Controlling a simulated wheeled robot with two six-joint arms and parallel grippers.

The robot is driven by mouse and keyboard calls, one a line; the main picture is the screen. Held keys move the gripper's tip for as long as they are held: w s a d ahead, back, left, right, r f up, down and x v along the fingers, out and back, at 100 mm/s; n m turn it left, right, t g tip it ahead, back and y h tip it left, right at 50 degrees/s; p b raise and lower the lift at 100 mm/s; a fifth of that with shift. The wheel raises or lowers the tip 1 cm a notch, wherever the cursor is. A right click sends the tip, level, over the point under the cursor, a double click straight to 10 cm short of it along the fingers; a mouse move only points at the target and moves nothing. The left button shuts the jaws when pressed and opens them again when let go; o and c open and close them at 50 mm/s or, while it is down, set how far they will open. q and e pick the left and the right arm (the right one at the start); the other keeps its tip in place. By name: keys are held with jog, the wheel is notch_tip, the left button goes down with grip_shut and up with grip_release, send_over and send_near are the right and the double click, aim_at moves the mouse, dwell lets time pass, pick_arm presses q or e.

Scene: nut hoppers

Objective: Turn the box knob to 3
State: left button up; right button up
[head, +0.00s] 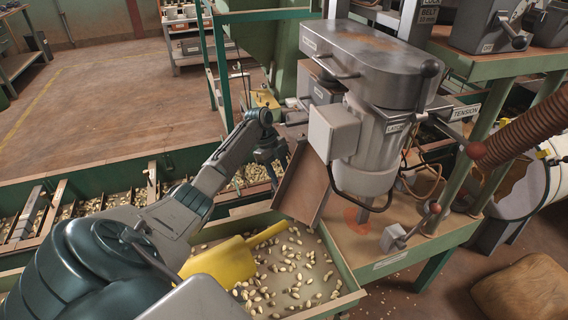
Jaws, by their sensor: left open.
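A pale grey box (333,132) is fixed to the front of the large grey machine (375,65). No knob or number scale can be made out on its visible faces. My left arm reaches in from the lower left, and my left gripper (273,172) hangs with its fingers pointing down. It is open and apart from the box, to its lower left, near the brown chute (302,185). A smaller grey box (393,238) with a red-balled lever sits low on the machine's table. My right gripper is not in view.
A tray of nuts (345,270) with a yellow scoop (222,262) lies below my left gripper. A ribbed brown hose (520,135) and levers stick out at the right. A sack (525,290) lies on the floor. Open floor (100,95) shows at the back left.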

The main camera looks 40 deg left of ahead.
pick_arm(q)
jog(key=shift+v, duration=1.55)
